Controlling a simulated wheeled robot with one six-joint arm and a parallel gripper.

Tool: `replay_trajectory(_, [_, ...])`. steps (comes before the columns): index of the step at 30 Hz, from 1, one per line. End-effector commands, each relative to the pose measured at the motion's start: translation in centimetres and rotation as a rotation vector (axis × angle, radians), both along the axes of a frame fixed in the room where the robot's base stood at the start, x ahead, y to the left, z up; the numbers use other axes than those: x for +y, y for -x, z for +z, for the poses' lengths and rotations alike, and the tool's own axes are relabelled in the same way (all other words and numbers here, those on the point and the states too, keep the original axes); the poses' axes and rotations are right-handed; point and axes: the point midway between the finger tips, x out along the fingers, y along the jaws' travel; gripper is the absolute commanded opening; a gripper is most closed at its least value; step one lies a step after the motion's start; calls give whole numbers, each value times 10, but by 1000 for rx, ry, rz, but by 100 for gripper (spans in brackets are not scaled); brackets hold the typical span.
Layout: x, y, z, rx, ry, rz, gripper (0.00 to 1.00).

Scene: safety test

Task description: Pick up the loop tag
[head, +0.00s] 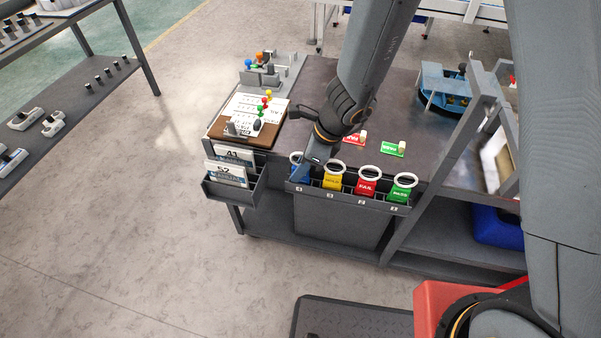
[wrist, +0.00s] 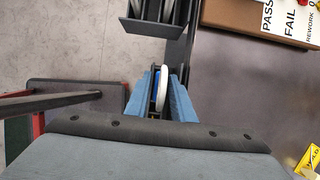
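Several loop tags with white rings hang in a dark rack at the bench front in the head view: a blue one, mostly hidden behind my gripper, a yellow one (head: 333,181), a red one (head: 366,186) and a green one (head: 400,193). My gripper (head: 314,162) points down at the blue tag (head: 297,171) at the left end. In the wrist view its two blue fingers (wrist: 161,100) stand on either side of the white ring (wrist: 163,84), seen edge-on.
A card holder (head: 236,186) with numbered cards is left of the tag rack. A brown board (head: 240,134) with a printed sheet and coloured pegs lies on the bench. Red and green labelled blocks (head: 393,148) lie behind the rack.

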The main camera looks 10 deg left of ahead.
Motion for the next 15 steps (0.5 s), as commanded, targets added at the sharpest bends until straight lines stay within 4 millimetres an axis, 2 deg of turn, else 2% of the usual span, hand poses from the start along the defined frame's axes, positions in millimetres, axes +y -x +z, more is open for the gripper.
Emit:
replay_trajectory(6, [0,0,0,0,0,0,22])
replay_trajectory(10, [0,0,0,0,0,0,0])
replay_trajectory(15, [0,0,0,0,0,0,0])
